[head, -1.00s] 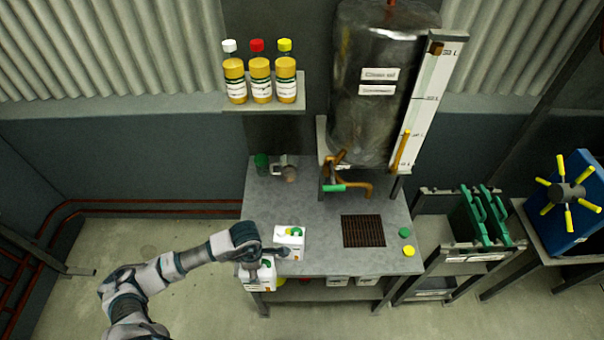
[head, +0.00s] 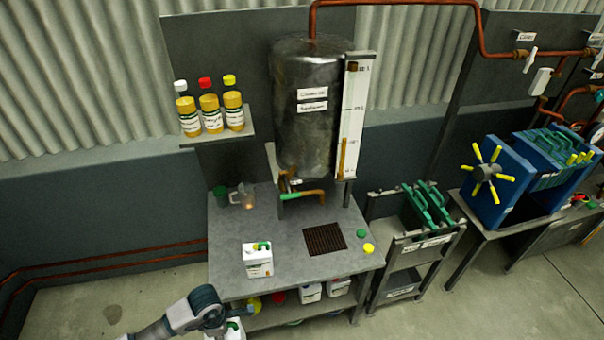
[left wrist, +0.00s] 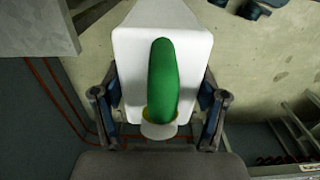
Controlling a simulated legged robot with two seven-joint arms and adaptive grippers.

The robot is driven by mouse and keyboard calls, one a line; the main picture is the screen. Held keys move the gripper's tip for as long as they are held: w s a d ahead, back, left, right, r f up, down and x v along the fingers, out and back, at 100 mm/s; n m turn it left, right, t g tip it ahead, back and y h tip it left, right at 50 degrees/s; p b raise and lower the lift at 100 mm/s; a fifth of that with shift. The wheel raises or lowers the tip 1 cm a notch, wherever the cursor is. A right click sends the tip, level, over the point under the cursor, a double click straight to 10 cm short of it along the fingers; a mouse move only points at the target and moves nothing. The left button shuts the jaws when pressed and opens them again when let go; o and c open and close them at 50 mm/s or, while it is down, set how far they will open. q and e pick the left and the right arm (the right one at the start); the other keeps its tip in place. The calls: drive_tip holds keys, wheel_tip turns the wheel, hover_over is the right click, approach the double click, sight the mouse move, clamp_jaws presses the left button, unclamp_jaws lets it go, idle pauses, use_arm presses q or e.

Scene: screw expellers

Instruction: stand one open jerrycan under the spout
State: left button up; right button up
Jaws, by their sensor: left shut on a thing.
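My left gripper (left wrist: 160,112) is shut on a white jerrycan (left wrist: 190,45) with a green handle; the fingers sit on either side of it. A pale round neck with some yellow shows under the handle; I cannot tell if it is open. In the head view this jerrycan (head: 235,327) is mostly cut off at the bottom edge, in front of the bench. A second white jerrycan (head: 258,264) stands upright on the bench's front left. The copper spout (head: 308,193) with a green lever comes from the steel tank (head: 305,135), above and behind a dark grate (head: 325,239). My right gripper is out of view.
The bench (head: 285,262) carries a green cap (head: 361,233) and a yellow cap (head: 368,248) right of the grate, and a jug (head: 245,196) at the back left. More containers (head: 310,292) sit on its lower shelf. A rack (head: 408,250) stands to the right.

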use_arm(q)
drive_tip(key=shift+w+d+r+m, duration=0.1)
drive_tip(key=shift+w+r+m, duration=0.1)
drive_tip(key=shift+r+m, duration=0.25)
drive_tip(key=w+m, duration=0.1)
drive_tip(key=w+r+m, duration=0.1)
drive_tip(key=w+m, duration=0.1)
drive_tip(key=shift+w+d+r+m, duration=0.15)
drive_tip(key=shift+w+d+m, duration=0.05)
drive_tip(key=shift+d+m, duration=0.2)
drive_tip(key=w+d+r+m, duration=0.2)
drive_tip(key=w+r+m, duration=0.6)
drive_tip(key=m, duration=0.8)
drive_tip(key=shift+w+r, duration=0.15)
drive_tip(key=shift+r, duration=1.25)
